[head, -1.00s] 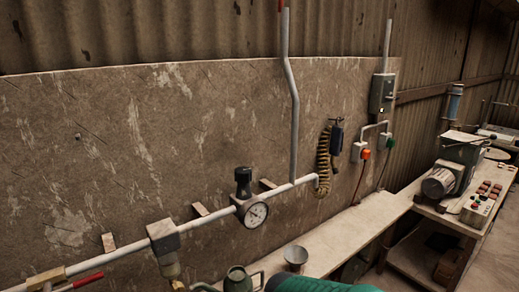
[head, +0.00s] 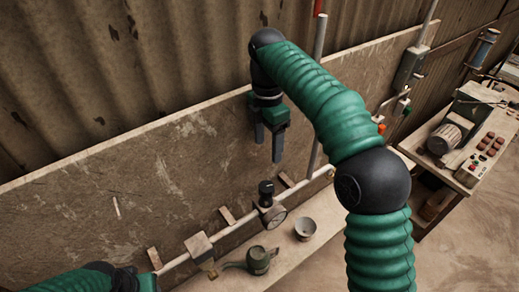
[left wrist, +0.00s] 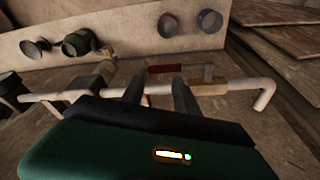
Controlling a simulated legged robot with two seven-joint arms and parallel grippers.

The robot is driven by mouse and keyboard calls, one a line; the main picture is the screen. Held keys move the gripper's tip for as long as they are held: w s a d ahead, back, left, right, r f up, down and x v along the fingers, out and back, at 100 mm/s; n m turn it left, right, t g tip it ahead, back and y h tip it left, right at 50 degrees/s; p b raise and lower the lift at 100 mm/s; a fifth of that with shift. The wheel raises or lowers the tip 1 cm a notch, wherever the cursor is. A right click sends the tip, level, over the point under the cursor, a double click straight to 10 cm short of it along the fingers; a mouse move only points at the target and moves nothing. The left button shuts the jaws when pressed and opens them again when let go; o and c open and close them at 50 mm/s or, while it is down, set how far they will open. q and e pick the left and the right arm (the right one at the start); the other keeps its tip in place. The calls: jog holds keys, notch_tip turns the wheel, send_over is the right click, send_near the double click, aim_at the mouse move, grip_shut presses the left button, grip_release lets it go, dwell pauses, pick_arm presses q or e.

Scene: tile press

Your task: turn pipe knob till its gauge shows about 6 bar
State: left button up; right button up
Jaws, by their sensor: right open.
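The black pipe knob (head: 266,188) stands on the wall pipe (head: 238,226), just above the round gauge (head: 275,217). The gauge's needle is too small to read now. My right gripper (head: 268,152) hangs above the knob with its fingers pointing down, apart and empty. A gap shows between its fingertips and the knob. My left arm enters at the lower left of the head view, and its fingers are out of that picture. In the left wrist view my left gripper (left wrist: 159,80) has its fingers apart, near a red handle (left wrist: 166,68) by the pipe.
A valve block (head: 199,246) sits on the pipe to the left. A bench with a machine (head: 446,138) stands at the right.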

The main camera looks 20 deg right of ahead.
jog(key=s, duration=0.2)
jog(key=p, duration=0.4)
send_near(266, 185)
notch_tip(266, 185, down, 7)
jog(key=shift+a+f, duration=0.1)
jog(key=shift+f, duration=0.1)
jog(key=shift+s+f+t, duration=0.2)
jog(key=shift+f+t, duration=0.1)
jog(key=shift+f, duration=0.75)
jog(key=shift+s+d+f, duration=0.1)
jog(key=shift+s+d, duration=0.1)
jog(key=shift+s, duration=0.3)
jog(key=shift+w+a+f, duration=0.1)
jog(key=shift+w+f, duration=0.05)
jog(key=shift+w, duration=0.2)
jog(key=c, duration=0.6)
pick_arm(q)
jog(key=v, duration=0.2)
jog(key=s+v, duration=0.1)
jog(key=v, duration=0.2)
pick_arm(e)
jog(key=c, duration=0.8)
